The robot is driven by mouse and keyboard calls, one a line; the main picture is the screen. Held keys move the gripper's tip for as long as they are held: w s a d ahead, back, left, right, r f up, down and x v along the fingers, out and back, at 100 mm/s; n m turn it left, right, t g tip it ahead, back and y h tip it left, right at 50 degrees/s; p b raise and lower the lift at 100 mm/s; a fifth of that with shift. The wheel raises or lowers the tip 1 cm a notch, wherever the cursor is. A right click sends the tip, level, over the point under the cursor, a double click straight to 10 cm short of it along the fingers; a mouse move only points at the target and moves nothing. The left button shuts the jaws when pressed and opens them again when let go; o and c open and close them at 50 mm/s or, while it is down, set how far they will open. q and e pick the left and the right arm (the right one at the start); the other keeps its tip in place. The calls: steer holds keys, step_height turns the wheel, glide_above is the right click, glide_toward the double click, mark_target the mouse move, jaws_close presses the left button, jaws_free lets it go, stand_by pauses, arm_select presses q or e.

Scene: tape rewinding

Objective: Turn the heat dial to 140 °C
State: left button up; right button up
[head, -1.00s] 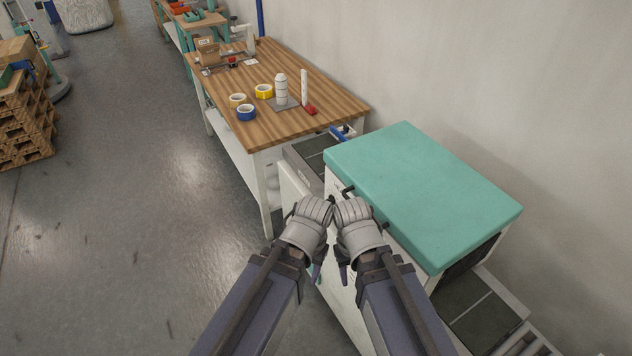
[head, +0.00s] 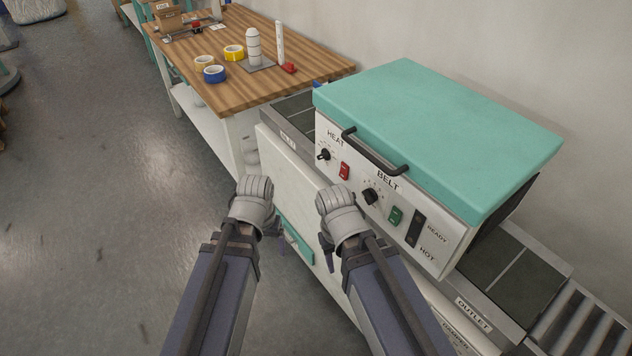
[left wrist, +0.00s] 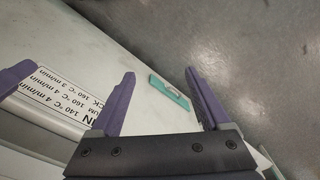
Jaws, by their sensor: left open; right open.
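The heat dial (head: 323,154) is a small black knob under the word HEAT on the white front panel (head: 420,256) of the machine. Tick marks surround it, but its pointer setting is too small to read. My left gripper (head: 254,203) is left of and below the dial, apart from it, open and empty. Its two purple fingers are spread in the left wrist view (left wrist: 158,75). My right gripper (head: 336,207) is below the dial, apart from the panel, open with nothing seen in it.
A red switch (head: 344,171), the belt dial (head: 370,196), a green switch (head: 395,216) and a black handle (head: 375,155) are near. A label (left wrist: 65,92) lists 140 °C and 160 °C settings. The wooden table (head: 300,48) with tape rolls stands behind.

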arm_select(q)
step_height(320, 180, down, 8)
steer(key=w+f+h+b, duration=0.1)
steer(key=w+b, duration=0.1)
steer(key=b, duration=0.4)
steer(key=t+h+b, duration=0.3)
steer(key=t+h, duration=0.7)
steer(key=h, duration=0.4)
glide_toward(319, 156)
steer(key=d, duration=0.1)
steer(key=shift+w+x, duration=0.25)
steer(key=shift+x, duration=3.85)
arm_select(e)
step_height(319, 156, down, 12)
arm_select(q)
steer(key=shift+a, duration=0.15)
steer(key=shift+c, duration=0.2)
arm_select(e)
steer(key=shift+r, duration=0.1)
arm_select(q)
jaws_close()
